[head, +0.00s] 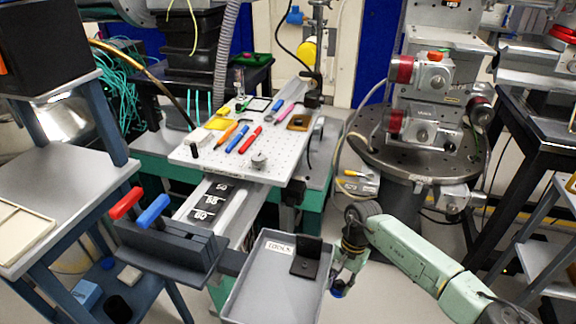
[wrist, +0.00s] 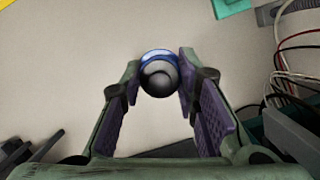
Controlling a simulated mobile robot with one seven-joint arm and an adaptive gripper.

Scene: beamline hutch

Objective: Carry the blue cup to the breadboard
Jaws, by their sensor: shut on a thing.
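The blue cup (wrist: 160,54) is between the fingers of my gripper (wrist: 160,78) in the wrist view. Its blue rim and dark, rounded inside show there. In the head view only a small blue part of the cup (head: 337,292) shows, below my gripper (head: 340,278), which points down. The gripper is shut on the cup, just right of the grey tray. The breadboard (head: 222,165) is a pale perforated plate on a bench, farther back and to the left of my gripper. Several pens and small parts lie on it.
The grey tray (head: 252,302) with a black bracket (head: 307,256) stands between my gripper and the front left. A dark rack with red and blue handles (head: 170,248) is left of it. A round metal stage (head: 415,160) stands behind my arm. Floor shows around my arm.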

